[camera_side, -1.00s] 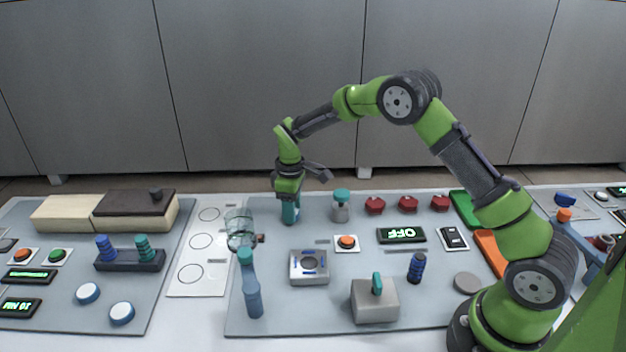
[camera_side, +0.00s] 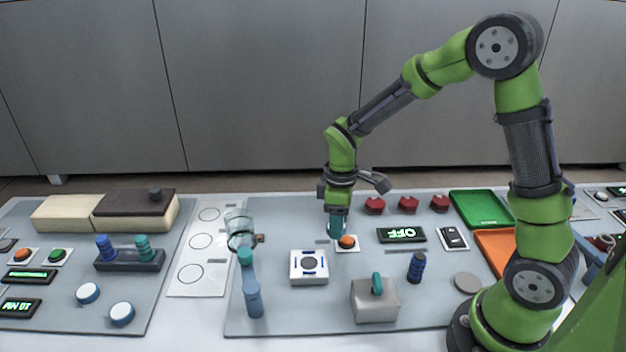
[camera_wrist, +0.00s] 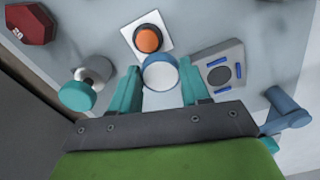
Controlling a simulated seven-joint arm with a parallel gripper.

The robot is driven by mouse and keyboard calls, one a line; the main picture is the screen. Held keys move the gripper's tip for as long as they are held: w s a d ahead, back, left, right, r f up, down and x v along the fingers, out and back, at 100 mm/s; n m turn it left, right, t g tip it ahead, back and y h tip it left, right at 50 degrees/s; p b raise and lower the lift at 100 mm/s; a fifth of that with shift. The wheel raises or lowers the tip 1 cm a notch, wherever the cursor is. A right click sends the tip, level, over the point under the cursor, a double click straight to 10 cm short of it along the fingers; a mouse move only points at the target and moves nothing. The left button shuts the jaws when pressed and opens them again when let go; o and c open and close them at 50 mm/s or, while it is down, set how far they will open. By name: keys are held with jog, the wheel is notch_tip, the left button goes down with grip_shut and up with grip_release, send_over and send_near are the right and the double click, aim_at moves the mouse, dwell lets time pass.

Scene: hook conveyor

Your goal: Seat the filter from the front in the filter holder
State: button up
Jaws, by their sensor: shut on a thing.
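My gripper (camera_side: 337,230) has teal fingers and stands upright just behind the orange button. In the wrist view its fingers (camera_wrist: 160,95) are shut on a round pale piece with a blue rim (camera_wrist: 160,74), which I take to be the filter. In the side view the fingers mostly hide this piece. A square block (camera_side: 295,271) with a dark round centre and blue marks, likely the filter holder, sits left and in front of my gripper. In the wrist view the block (camera_wrist: 237,56) is right of the held piece, apart from it.
The orange button (camera_side: 346,241) on its white base is close to my fingers. A blue stand (camera_side: 252,290) with a clear cup (camera_side: 238,222) rises left of the block. A grey box with a teal handle (camera_side: 375,303) and a dark blue ribbed peg (camera_side: 416,267) stand at the front right.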

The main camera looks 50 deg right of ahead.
aim_at(311, 262)
jog(key=a+r+n, duration=0.1)
jog(key=a, duration=0.2)
jog(key=a+r+n, duration=0.1)
jog(key=a, duration=0.2)
jog(key=a+r, duration=0.1)
jog(key=a, duration=0.2)
jog(key=shift+s+a+r+n, duration=0.2)
jog(key=shift+r+n, duration=0.1)
jog(key=shift+n, duration=0.1)
jog(key=shift+f, duration=2.45)
jog(key=shift+f, duration=0.6)
dwell(0.5)
jog(key=o, duration=1.1)
jog(key=shift+d, duration=0.2)
